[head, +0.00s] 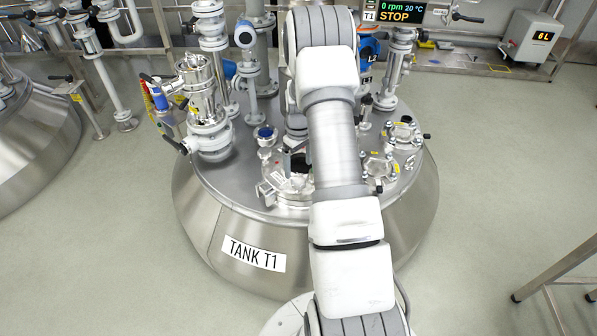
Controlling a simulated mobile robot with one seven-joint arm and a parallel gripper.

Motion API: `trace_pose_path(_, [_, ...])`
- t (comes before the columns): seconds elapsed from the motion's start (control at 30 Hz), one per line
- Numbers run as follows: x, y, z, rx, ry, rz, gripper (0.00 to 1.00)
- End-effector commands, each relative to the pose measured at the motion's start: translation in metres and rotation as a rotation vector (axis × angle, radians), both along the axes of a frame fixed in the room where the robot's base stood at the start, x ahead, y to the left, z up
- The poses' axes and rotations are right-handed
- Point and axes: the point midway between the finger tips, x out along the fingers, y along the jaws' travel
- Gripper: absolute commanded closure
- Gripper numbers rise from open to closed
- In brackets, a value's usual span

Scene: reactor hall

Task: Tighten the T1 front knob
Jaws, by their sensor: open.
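Tank T1 (214,222) is a large steel vessel with a domed top, labelled "TANK T1". A hatch area (291,186) with pale metal fittings sits at the front of its top. A blocky metal fitting (267,193) stands at the hatch's left front; I cannot tell whether it is the front knob. My arm covers the right side of the hatch. My gripper (299,162) shows only as a dark part over the hatch, left of my arm. It is open, and its fingertips are mostly hidden. I cannot tell whether it touches anything.
Pipes and valves crowd the tank top, including a tall steel valve (200,95) at left and a bolted port (404,131) at right. A display (393,13) reads 0 rpm, 20 °C, STOP. Floor (495,165) is clear at right.

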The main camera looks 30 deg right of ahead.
Motion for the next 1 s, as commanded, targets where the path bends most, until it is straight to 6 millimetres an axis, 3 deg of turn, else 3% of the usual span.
trace_pose_path(0.03, [0.001, 0.0, 0.018, -0.001, -0.002, 0.0, 0.06])
trace_pose_path(0.1, [0.001, 0.0, 0.036, -0.001, -0.003, 0.0, 0.06])
trace_pose_path(0.4, [0.0, 0.0, 0.097, -0.002, -0.002, 0.0, 0.06])
trace_pose_path(0.6, [0.0, 0.0, 0.113, -0.001, -0.001, 0.0, 0.06])
trace_pose_path(1.0, [0.0, 0.001, 0.114, 0.0, 0.0, 0.011, 0.06])
